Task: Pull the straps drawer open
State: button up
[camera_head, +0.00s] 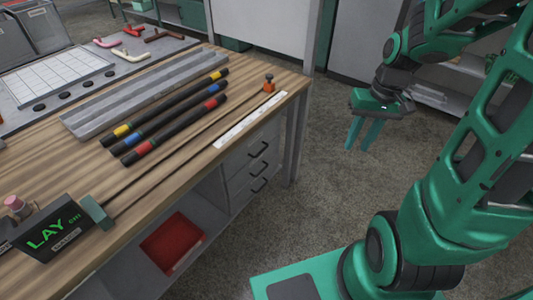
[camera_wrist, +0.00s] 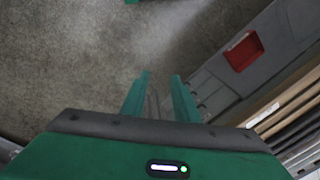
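A grey drawer unit sits under the right end of the wooden workbench (camera_head: 75,195). Its upper drawer (camera_head: 243,163) and lower drawer (camera_head: 243,196) look shut, each with a black bar handle. No readable label shows, so I cannot tell which is the straps drawer. My gripper (camera_head: 360,146) hangs to the right of the drawers, over the floor and apart from them, fingers pointing down. In the wrist view my gripper (camera_wrist: 159,80) has its two fingers apart with nothing between them; the drawer fronts are partly hidden beside the right finger.
A red bin (camera_head: 172,243) stands on the shelf under the bench; it also shows in the wrist view (camera_wrist: 243,51). Black rods (camera_head: 175,130) with coloured bands and grey bars lie on top. The floor (camera_head: 310,215) before the drawers is clear.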

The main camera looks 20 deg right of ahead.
jog(key=w+a+f+m+t+y, duration=0.2)
jog(key=w+a+f+t+y, duration=0.15)
jog(key=w+f, duration=0.65)
jog(key=w+a+f+m+t+y, duration=0.25)
jog(key=w+f+t, duration=0.25)
jog(key=w+f, duration=0.5)
jog(key=w+a+f+m+t+y, duration=0.3)
jog(key=w+f, duration=0.4)
jog(key=f, duration=0.6)
jog(key=w+a+f+h, duration=0.1)
jog(key=w+a, duration=0.5)
jog(key=w, duration=0.1)
jog(key=shift+w+a+f+t, duration=0.3)
jog(key=shift+w+a+t, duration=0.05)
jog(key=shift+w+a, duration=0.05)
grip_shut()
jog(key=shift+d, duration=0.1)
